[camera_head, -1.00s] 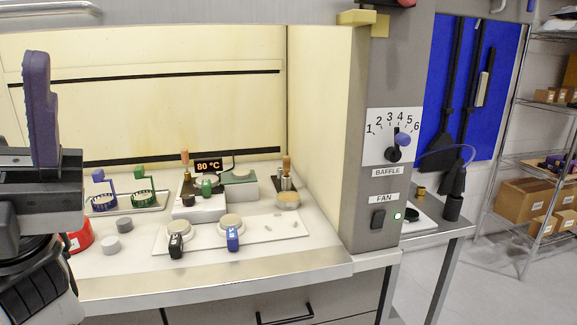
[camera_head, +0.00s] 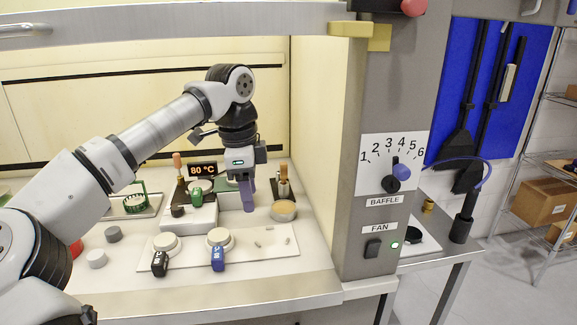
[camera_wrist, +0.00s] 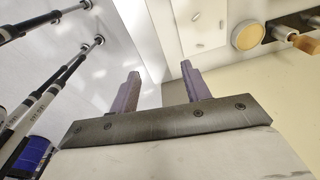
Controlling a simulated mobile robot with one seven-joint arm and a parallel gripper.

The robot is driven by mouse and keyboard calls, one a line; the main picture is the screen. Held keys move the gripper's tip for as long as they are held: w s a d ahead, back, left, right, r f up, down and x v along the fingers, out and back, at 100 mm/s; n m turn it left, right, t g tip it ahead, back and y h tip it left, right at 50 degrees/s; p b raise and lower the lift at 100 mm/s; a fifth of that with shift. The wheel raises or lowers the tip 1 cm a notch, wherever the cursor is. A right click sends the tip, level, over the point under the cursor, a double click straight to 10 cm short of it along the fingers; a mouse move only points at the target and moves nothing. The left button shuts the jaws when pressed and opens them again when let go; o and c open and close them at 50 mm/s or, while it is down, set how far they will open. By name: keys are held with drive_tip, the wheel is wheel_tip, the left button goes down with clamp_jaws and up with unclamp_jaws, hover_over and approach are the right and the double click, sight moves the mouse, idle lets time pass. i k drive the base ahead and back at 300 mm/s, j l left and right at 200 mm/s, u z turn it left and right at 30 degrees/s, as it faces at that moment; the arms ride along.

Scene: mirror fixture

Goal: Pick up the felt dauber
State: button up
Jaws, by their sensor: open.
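A wooden-handled tool, which looks like the felt dauber (camera_head: 284,170), stands upright in a metal holder on a small dark base (camera_head: 294,191) at the right of the hood. In the wrist view the wooden handle (camera_wrist: 306,44) shows at the top right edge, partly cut off. A second wooden handle (camera_head: 178,163) stands left of the temperature display; I cannot tell for certain which is the dauber. My gripper (camera_head: 247,194) points down, left of the right-hand tool and apart from it. In the wrist view its purple fingers (camera_wrist: 160,70) are spread and empty.
A round tan-topped dish (camera_head: 284,210) sits in front of the right-hand tool. A white board (camera_head: 270,241) holds two round pieces with black and blue tabs. The 80 °C display (camera_head: 202,170) is left of my gripper. The hood's right wall (camera_head: 318,130) is close by.

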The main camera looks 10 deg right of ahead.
sight(283, 165)
drive_tip(key=i+l, duration=0.35)
drive_tip(key=i, duration=0.2)
drive_tip(key=i+l, duration=0.35)
drive_tip(key=i, duration=0.2)
